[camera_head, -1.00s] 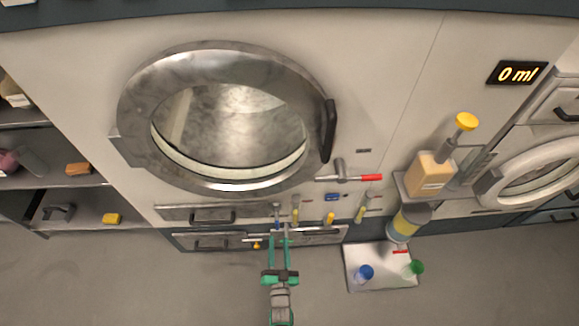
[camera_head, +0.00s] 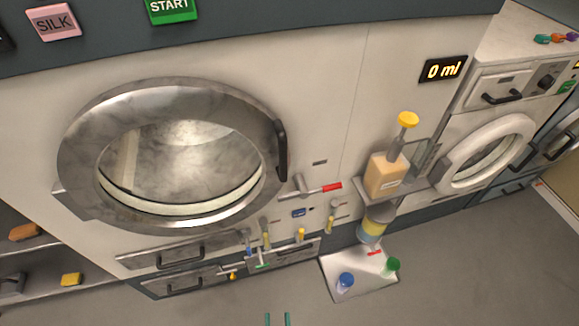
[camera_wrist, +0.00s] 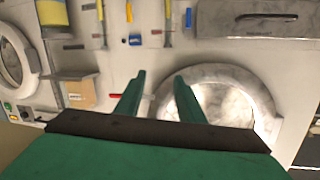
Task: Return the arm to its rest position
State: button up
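My gripper (camera_wrist: 158,95) shows in the wrist view as two green fingers standing apart, with nothing between them. In the head view only the tips of my gripper (camera_head: 278,318) show at the bottom edge, also apart. The rest of the arm is out of that view. The gripper is clear of the large washer (camera_head: 330,80), whose round metal door (camera_head: 80,165) is closed. The washer also shows in the wrist view, turned upside down, with its round door (camera_wrist: 262,100) behind the fingers.
A pump bottle (camera_head: 385,177) stands on a bracket at the washer's front, above a metal tray (camera_head: 335,265) holding a blue-capped and a green-capped bottle. A red-tipped lever (camera_head: 330,188) sticks out. Shelves (camera_head: 45,285) stand at left. The floor (camera_head: 470,270) at right is clear.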

jog(key=s+d+r, duration=0.1)
jog(key=s+r, duration=0.2)
jog(key=r, duration=0.5)
jog(key=s+d+r+g+h, duration=0.1)
jog(key=s+d+r, duration=0.1)
jog(key=s+r, duration=0.2)
notch_tip(320, 180, up, 4)
jog(key=shift+d+f+n, duration=0.1)
jog(key=shift+d+n, duration=0.05)
jog(key=shift+n, duration=0.25)
